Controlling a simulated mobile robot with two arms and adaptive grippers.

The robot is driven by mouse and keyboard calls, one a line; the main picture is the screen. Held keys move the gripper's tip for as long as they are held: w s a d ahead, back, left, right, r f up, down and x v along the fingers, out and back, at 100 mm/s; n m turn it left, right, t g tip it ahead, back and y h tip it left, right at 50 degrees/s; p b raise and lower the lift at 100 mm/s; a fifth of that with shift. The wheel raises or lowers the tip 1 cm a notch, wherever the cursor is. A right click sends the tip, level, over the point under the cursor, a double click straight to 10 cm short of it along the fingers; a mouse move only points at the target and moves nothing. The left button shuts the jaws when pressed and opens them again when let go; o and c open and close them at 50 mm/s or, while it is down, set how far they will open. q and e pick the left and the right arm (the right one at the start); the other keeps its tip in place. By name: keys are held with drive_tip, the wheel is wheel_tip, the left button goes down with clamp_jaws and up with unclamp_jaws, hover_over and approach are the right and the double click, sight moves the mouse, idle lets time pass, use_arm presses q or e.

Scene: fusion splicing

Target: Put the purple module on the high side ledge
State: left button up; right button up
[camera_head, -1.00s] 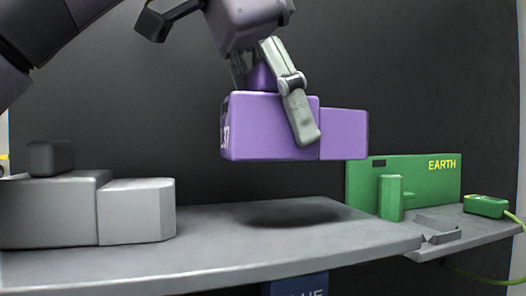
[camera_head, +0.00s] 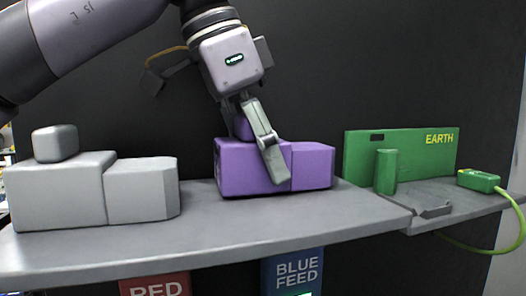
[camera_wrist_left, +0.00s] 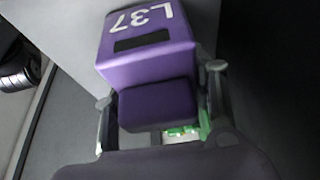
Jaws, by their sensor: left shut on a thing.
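The purple module (camera_head: 240,172) is a two-part block with a knob on top. It is down at the grey ledge (camera_head: 250,230), right of the grey block; I see no clear gap beneath it, but cannot tell whether it bears fully on the ledge. My left gripper (camera_head: 253,145) points down from above and is shut on the module's top knob. One finger hangs in front of the module; the other is mostly hidden behind the knob. The left wrist view shows the module (camera_wrist_left: 150,65) marked L37 between the fingers. My right gripper is not in view.
A grey block (camera_head: 60,195) with a knob stands left on the ledge. At right are a green EARTH panel (camera_head: 420,155), a green cylinder (camera_head: 386,172) and a green plug (camera_head: 478,180) with a cable. Red (camera_head: 155,286) and blue (camera_head: 293,272) signs are below. The ledge front is clear.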

use_arm(q)
drive_tip(key=shift+w+a+f, duration=0.1)
drive_tip(key=shift+w+f, duration=0.05)
drive_tip(key=shift+w, duration=0.05)
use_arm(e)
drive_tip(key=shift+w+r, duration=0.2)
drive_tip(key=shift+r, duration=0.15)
use_arm(q)
drive_tip(key=shift+s, duration=0.1)
drive_tip(key=o, duration=1.3)
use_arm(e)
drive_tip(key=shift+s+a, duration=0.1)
use_arm(q)
drive_tip(key=shift+r, duration=0.3)
drive_tip(key=v, duration=0.8)
drive_tip(key=shift+r, duration=0.25)
drive_tip(key=shift+v, duration=1.55)
